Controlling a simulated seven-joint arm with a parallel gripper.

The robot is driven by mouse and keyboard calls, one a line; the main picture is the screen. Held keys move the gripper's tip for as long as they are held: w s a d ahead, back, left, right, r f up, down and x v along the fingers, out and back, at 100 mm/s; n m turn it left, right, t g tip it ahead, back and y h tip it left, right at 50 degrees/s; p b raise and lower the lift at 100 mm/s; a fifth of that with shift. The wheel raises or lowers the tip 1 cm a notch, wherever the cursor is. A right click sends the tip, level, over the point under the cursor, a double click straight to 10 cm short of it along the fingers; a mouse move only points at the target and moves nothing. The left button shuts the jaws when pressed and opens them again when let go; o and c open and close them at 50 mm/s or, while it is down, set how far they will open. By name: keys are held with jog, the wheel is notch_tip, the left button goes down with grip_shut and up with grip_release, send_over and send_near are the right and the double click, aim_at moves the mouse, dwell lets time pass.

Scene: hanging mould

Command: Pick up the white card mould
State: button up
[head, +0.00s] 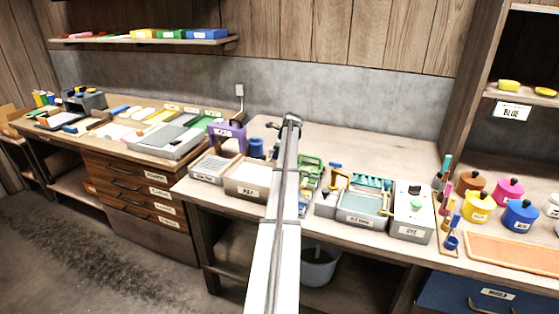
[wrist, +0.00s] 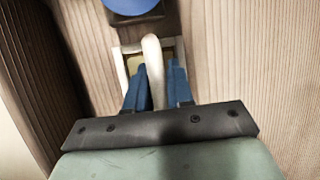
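In the wrist view, a small pale frame with a yellowish inside (wrist: 171,54) shows just beyond my fingertips; it looks like the white card mould. A long, rounded, cream-white handle (wrist: 152,50) runs from it back toward my palm. My gripper (wrist: 160,78) has its two blue fingers on either side of this handle. Hardly any gap shows between handle and fingers, and I cannot tell whether they press on it. In the head view my arm covers the gripper's surroundings, and I cannot make out the mould there.
A blue round thing (wrist: 131,6) lies just beyond the frame in the wrist view. In the head view, a purple holder (head: 227,132) and a blue pot (head: 256,147) stand left of my arm. Trays and a green rack (head: 311,168) crowd the bench front. The back of the bench is clear.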

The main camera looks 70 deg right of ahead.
grip_shut()
jog(key=shift+r, duration=0.1)
